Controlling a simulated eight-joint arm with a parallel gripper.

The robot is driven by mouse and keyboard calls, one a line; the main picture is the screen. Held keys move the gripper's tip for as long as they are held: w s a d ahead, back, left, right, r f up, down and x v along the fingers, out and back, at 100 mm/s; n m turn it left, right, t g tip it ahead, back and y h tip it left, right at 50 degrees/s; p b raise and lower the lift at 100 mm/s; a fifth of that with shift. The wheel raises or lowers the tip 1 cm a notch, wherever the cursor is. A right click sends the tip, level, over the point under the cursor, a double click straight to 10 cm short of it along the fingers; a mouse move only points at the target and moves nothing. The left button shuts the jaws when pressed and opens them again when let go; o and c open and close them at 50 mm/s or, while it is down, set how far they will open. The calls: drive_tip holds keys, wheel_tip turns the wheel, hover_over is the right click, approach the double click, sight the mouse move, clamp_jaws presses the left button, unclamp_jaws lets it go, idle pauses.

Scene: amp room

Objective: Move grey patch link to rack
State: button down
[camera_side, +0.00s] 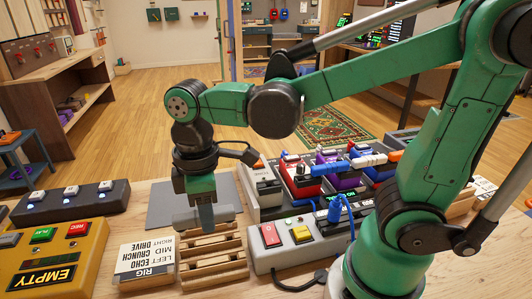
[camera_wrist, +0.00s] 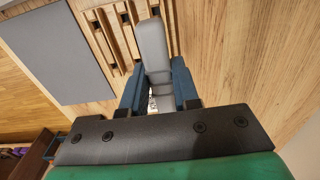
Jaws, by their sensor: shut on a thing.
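My gripper (camera_side: 201,217) points down over the wooden slatted rack (camera_side: 212,264) in the side view. In the wrist view my gripper's blue jaws (camera_wrist: 158,82) are shut on the grey patch link (camera_wrist: 153,48), a long pale grey piece that sticks out beyond the jaws. The slots of the rack (camera_wrist: 117,40) show just left of and behind the link in that view. I cannot tell whether the link touches the rack.
A grey mat (camera_side: 165,207) lies behind the rack. A lettered card (camera_side: 147,262) and a yellow box (camera_side: 50,258) are to the left.

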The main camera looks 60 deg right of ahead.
sight(216, 260)
drive_tip(key=shift+f, duration=3.5)
drive_tip(key=shift+f, duration=1)
drive_tip(key=shift+c, duration=0.8)
unclamp_jaws()
drive_tip(key=shift+r, duration=3.55)
